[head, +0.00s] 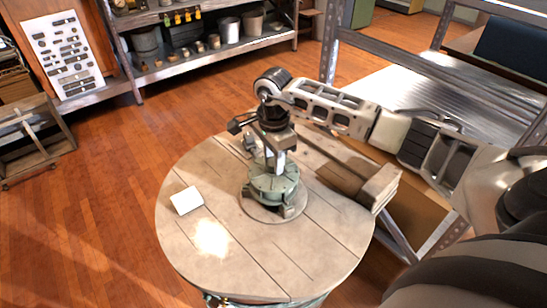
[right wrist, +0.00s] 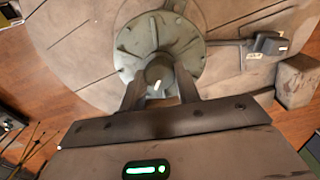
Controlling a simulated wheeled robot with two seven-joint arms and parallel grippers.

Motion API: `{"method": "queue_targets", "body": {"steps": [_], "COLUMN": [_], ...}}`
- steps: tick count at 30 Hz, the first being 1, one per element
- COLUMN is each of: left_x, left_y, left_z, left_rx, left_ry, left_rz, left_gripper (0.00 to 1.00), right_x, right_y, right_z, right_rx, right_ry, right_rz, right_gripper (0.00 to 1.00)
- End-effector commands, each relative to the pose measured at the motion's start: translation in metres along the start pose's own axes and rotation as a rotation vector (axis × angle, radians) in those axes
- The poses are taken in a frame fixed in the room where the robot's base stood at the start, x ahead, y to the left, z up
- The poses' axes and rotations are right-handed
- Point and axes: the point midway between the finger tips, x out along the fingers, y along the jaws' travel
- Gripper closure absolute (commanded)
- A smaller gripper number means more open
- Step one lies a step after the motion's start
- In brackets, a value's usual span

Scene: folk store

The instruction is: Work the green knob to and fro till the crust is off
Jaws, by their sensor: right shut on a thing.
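A grey-green round device (head: 272,190) with a ribbed, flanged body stands near the middle of a round wooden table. Its central knob (right wrist: 160,72), grey-green with a white mark on it, shows in the right wrist view. My right gripper (head: 279,158) comes down on it from above; in the right wrist view its two fingers (right wrist: 160,92) close on the knob's sides. In the head view the gripper hides most of the knob. I cannot make out any crust. My left gripper is not in view.
The round table (head: 215,265) bears a small white card (head: 187,200) left of the device. A small dark block (right wrist: 268,43) lies beside it, and a wooden block (head: 380,188) is at the right edge. Metal shelving (head: 215,55) stands behind. The table's front is clear.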

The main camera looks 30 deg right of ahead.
Motion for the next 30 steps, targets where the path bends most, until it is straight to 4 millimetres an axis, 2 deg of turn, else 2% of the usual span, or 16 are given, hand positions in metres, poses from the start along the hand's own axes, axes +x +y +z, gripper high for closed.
{"method": "queue_targets", "body": {"steps": [21,30], "left_x": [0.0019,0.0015], "left_y": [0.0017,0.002], "left_z": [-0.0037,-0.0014], "left_rx": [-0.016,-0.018], "left_ry": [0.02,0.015], "left_rz": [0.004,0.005], "left_gripper": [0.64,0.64], "right_x": [-0.0006,-0.0011], "right_y": [-0.0003,-0.0004], "right_z": [-0.0005,-0.0004], "right_rx": [0.584,0.775], "right_ry": [0.001,0.0], "right_rz": [-0.001,-0.001], "right_gripper": [0.91,0.91]}}
